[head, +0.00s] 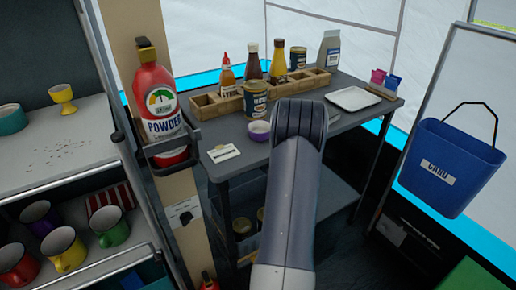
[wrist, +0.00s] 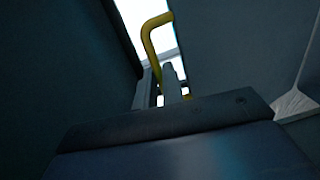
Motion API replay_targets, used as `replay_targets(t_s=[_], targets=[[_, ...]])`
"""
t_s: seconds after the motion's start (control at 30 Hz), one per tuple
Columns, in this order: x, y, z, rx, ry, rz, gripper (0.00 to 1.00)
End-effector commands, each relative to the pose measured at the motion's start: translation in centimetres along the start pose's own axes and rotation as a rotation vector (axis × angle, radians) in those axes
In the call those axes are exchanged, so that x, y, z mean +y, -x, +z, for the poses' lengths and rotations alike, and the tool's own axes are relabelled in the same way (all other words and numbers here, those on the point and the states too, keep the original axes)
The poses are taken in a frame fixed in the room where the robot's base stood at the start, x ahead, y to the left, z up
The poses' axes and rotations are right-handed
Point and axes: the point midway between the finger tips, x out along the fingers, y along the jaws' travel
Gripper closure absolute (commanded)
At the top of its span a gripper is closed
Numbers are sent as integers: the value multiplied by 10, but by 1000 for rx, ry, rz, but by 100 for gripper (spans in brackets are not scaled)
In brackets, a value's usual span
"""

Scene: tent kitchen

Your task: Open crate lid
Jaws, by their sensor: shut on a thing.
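The handle rises beyond the fingers and curves right against a bright patch. Large dark blue-grey surfaces stand on both sides, too dark to tell whether they are crate or lid. The crate and its lid cannot be made out in the head view. My arm fills the middle there and my gripper is hidden behind it.
A grey table (head: 222,168) holds a wooden bottle rack (head: 209,106), a white tray (head: 353,98) and a purple bowl (head: 259,131). A red powder extinguisher (head: 158,100) hangs on the post. Shelves with mugs (head: 63,249) stand left; a blue bucket (head: 450,170) hangs right.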

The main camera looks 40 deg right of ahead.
Motion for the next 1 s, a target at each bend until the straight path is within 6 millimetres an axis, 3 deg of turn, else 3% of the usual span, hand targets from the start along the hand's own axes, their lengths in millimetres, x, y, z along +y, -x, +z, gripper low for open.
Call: replay_targets(t_s=[0.1,0.13,0.23,0.63,1.0], targets=[[5,0,0,1,4,12,100],[6,0,0,1,4,12,91],[6,0,1,1,4,12,83],[0,5,1,-1,3,6,83],[-36,54,-2,-1,1,12,83]])
